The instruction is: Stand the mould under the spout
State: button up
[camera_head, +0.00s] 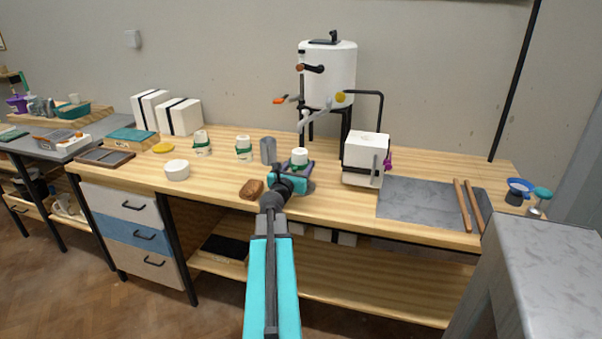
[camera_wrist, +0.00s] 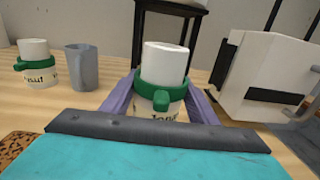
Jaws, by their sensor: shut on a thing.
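A small white mould (camera_head: 300,155) with a green band and dark lettering is held upright in my gripper (camera_head: 299,166). In the wrist view the mould (camera_wrist: 165,62) stands between the two purple fingers of my gripper (camera_wrist: 160,101), which touch its sides. Its base is hidden behind my gripper body, so I cannot tell whether it rests on anything. The white tank (camera_head: 328,75) stands on dark legs behind the mould. Its spout (camera_head: 304,117) shows above the mould in the head view. I cannot tell whether the mould is directly below it.
Two similar green-banded moulds (camera_head: 202,145) (camera_head: 243,149) and a grey jug (camera_head: 268,151) stand to the left. A brown sponge (camera_head: 251,189) lies near the front edge. A white box-shaped device (camera_head: 364,160) is close on the right, before a grey slab (camera_head: 418,201).

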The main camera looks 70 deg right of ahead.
jog(key=shift+f+b, duration=0.4)
jog(key=shift+f, duration=1.3)
jog(key=shift+f, duration=0.2)
jog(key=o, duration=1.1)
jog(key=shift+o, duration=0.2)
jog(key=shift+r, duration=0.2)
